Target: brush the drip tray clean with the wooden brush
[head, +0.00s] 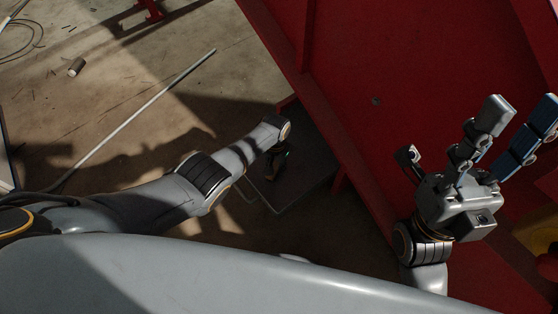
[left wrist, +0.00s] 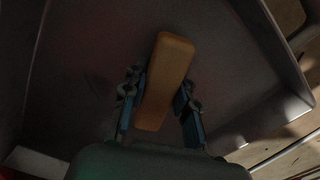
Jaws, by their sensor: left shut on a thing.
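The drip tray (head: 313,158) is a dark, shallow tray on the floor by the red frame, largely in shadow. In the left wrist view its dark floor and raised walls (left wrist: 270,50) fill most of the picture. My left gripper (head: 274,168) points down over the tray, dim in the head view. In the left wrist view the left gripper (left wrist: 160,102) is shut on the orange-brown wooden brush (left wrist: 169,70), with a blue-padded finger on each side. The brush's bristles are hidden. My right gripper (head: 465,150) is raised at the right, empty, with its fingers spread.
A big red metal structure (head: 370,60) rises beside the tray and behind my right gripper. A long pale rod (head: 140,112) and a small cylinder (head: 76,67) lie on the concrete floor at left. Floor between them is mostly clear.

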